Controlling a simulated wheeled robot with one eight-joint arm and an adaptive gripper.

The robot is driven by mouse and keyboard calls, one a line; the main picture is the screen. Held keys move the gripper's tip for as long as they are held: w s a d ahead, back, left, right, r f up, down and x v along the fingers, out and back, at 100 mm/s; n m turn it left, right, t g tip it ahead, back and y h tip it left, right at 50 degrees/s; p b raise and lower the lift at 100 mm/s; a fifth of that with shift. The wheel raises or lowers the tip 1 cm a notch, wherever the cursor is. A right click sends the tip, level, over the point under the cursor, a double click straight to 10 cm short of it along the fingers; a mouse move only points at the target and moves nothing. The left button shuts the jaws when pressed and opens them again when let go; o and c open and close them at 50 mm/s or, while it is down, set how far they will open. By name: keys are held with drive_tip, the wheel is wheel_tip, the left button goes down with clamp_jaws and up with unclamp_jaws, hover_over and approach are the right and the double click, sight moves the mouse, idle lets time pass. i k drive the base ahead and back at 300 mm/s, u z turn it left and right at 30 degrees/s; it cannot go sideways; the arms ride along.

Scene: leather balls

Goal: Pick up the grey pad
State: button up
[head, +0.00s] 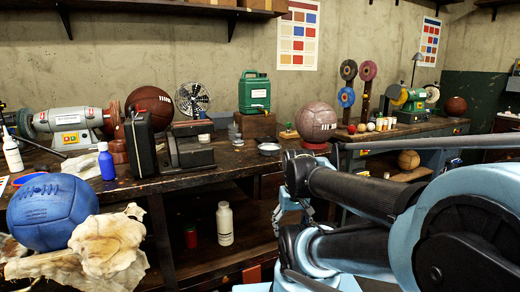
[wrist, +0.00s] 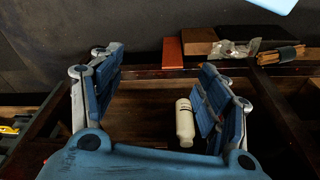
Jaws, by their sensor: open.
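I cannot pick out a grey pad with certainty in either view. A small pale grey, crumpled-looking item (wrist: 235,49) lies near the top right of the wrist view, beside a brown block (wrist: 199,41); it is too small to tell what it is. My gripper (wrist: 160,88) is open and empty, its two blue-padded fingers wide apart. It points at the dark wooden bench structure. A white bottle (wrist: 184,122) shows beyond the fingers, close to the right one in the picture. In the head view my arm covers much of the right side and hides part of the bench.
The workbench (head: 240,158) carries a green canister (head: 254,92), a brown ball (head: 316,122) and a grinder (head: 68,124). A blue ball (head: 52,211) and pale leather (head: 108,245) are at the near left. The white bottle (head: 225,223) stands on the lower shelf.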

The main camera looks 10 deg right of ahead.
sight(238, 142)
drive_tip(key=k, duration=1.2)
drive_tip(key=z, duration=0.45)
drive_tip(key=i, duration=1.9)
drive_tip(key=u, duration=0.55)
